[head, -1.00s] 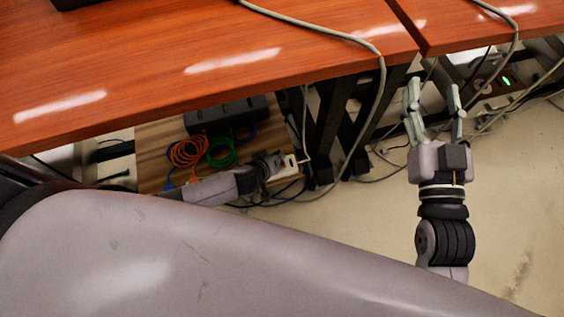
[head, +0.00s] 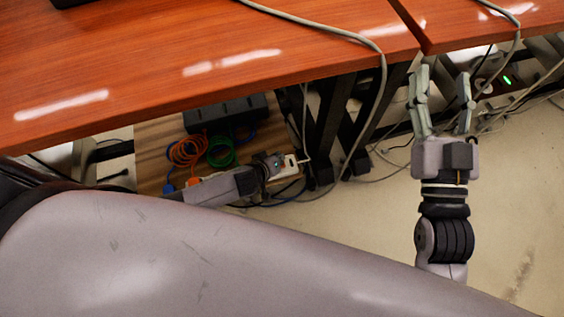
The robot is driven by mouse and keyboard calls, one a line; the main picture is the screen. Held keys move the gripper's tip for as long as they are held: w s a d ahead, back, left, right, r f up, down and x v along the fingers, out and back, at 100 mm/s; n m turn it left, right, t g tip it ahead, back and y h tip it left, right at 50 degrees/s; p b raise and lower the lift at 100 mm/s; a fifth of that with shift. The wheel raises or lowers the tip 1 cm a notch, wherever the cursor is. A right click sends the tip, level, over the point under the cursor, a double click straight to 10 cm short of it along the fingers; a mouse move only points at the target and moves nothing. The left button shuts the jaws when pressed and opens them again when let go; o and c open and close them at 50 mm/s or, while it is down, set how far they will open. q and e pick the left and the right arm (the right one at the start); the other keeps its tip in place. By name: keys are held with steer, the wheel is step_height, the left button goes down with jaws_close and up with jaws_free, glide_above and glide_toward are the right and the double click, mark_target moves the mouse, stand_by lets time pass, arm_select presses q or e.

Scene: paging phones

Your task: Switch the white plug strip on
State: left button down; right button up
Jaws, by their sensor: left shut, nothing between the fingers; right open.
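The white plug strip (head: 289,163) shows only in part, at the right edge of the wooden board under the desk. My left gripper (head: 275,164) is shut and empty, right at the strip and covering part of it. I cannot tell whether its fingertips touch the strip. A small bluish spot shows by the fingertips; I cannot tell whether it is a light on the strip. The strip's switch is not clear to see. My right gripper (head: 444,92) is open and empty, below the desk edge at the right.
The wooden board (head: 153,155) carries a black box (head: 228,111) and coiled orange (head: 188,152) and green (head: 222,151) cables. Black desk legs (head: 327,130) stand right of it. The desk top (head: 200,60) overhangs. A dark strip with a green light (head: 507,80) lies far right. Front floor is clear.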

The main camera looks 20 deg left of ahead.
arm_select(q)
steer(key=shift+f, duration=0.1)
arm_select(e)
steer(key=shift+s, duration=0.1)
stand_by(0.5)
arm_select(q)
steer(key=shift+f, duration=0.1)
arm_select(e)
steer(key=shift+s+r+y, duration=0.15)
steer(key=shift+r+y, duration=0.1)
steer(key=shift+y, duration=0.05)
steer(key=shift+r+t, duration=0.3)
steer(key=shift+r, duration=0.1)
arm_select(q)
steer(key=shift+r, duration=0.3)
steer(key=shift+r+p, duration=0.3)
steer(key=shift+p, duration=0.2)
arm_select(e)
step_height(320, 180, down, 6)
steer(key=w+g+h, duration=0.1)
steer(key=g, duration=0.2)
steer(key=shift+d+f+g, duration=0.15)
steer(key=shift+d+g, duration=0.1)
steer(key=shift+g, duration=0.15)
